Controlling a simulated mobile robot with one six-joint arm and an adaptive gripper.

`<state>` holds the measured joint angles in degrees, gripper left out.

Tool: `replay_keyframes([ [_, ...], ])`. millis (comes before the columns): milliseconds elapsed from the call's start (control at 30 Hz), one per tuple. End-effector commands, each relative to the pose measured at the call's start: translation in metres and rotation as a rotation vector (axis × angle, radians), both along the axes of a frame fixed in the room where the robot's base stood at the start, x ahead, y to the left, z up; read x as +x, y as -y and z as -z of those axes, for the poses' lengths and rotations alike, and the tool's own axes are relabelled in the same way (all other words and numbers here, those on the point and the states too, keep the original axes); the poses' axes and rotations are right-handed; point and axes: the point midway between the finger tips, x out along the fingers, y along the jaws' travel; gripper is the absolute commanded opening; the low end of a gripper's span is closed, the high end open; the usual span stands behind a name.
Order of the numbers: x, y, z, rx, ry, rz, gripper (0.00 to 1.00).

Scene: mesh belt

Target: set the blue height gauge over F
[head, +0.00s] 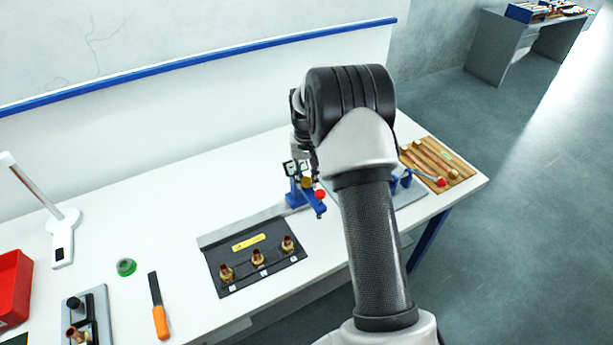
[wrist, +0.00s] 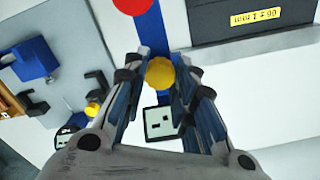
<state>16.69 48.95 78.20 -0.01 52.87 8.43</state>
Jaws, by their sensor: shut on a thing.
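The blue height gauge (head: 296,199) stands on the white bench at the back right corner of a dark mat (head: 233,288), with a blue arm, a red knob and a yellow knob. My gripper (wrist: 160,62) is shut on the gauge, its fingers on either side of the yellow knob; the gauge's blue bar (wrist: 149,32) and red knob also show in the wrist view. The mat carries three brass fittings (head: 257,259) in a row, each with a small white label too small to read, so I cannot tell which is F.
A grey strip (head: 225,235) runs behind the mat, which bears a yellow label. Right of my arm are a blue block (wrist: 35,58) on a grey plate and a wooden tool board (head: 455,160). Left are green tape (head: 126,267), an orange-handled tool (head: 160,322), a lamp and a red bin.

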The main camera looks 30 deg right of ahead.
Motion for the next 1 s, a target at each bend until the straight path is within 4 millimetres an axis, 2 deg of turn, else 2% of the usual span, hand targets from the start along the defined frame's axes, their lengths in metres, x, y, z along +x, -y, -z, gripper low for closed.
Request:
replay_keyframes([
  [67, 0.000, -0.002, 0.000, 0.000, 0.000, -0.001, 0.00],
  [167, 0.000, -0.015, 0.000, 0.001, 0.000, -0.003, 0.00],
  [400, -0.002, -0.078, -0.001, 0.000, 0.001, -0.006, 0.00],
  [533, -0.003, -0.101, 0.000, 0.000, 0.001, -0.004, 0.00],
  [667, -0.003, -0.110, 0.000, 0.000, 0.001, -0.001, 0.00],
  [933, -0.004, -0.110, 0.000, 0.000, 0.001, 0.001, 0.00],
  [967, -0.004, -0.110, 0.000, 0.000, 0.001, 0.001, 0.26],
  [1000, -0.003, -0.110, 0.000, 0.000, 0.001, 0.001, 0.28],
])
